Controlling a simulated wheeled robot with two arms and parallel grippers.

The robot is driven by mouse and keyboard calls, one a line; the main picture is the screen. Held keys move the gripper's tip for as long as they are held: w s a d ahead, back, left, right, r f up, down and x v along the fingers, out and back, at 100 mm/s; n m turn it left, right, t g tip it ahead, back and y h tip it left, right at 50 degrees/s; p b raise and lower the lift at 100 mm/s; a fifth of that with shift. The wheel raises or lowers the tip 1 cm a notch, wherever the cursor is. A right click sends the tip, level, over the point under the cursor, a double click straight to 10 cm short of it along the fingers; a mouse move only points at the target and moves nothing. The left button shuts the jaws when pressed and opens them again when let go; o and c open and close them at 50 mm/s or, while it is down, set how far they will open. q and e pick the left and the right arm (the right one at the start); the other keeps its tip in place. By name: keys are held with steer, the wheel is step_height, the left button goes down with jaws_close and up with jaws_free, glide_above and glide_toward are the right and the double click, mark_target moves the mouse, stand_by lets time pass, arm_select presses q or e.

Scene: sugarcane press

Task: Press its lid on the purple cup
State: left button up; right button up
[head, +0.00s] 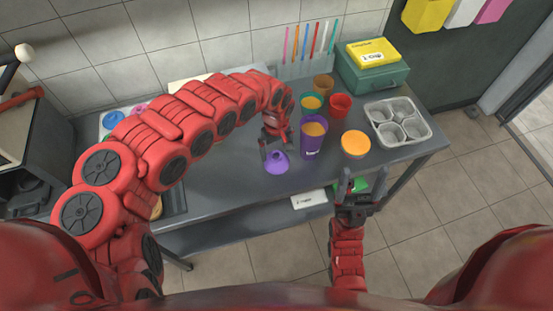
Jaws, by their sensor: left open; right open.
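The purple cup (313,138) stands upright on the grey table, with an orange fill showing at its open top. A purple lid (277,163) with a raised middle lies on the table to the left of the cup and apart from it. My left gripper (272,146) is open just above and behind the lid, pointing down; whether it touches the lid I cannot tell. My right gripper (356,183) is open and empty at the table's front edge, to the right of and nearer than the cup.
An orange-topped cup (355,144) stands right of the purple cup. Green (311,104), red (340,106) and brown (323,87) cups stand behind. A metal tray (398,122) is at the right, a green box (372,75) at the back. Table (225,185) left of the lid is clear.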

mark_target(277, 155)
arm_select(q)
step_height(277, 155, down, 3)
steer(key=shift+w+d+r+p, duration=0.1)
steer(key=shift+d+p, duration=0.05)
steer(key=shift+p, duration=0.15)
steer(key=shift+f, duration=0.35)
steer(key=shift+c, duration=0.3)
steer(key=c, duration=1.2)
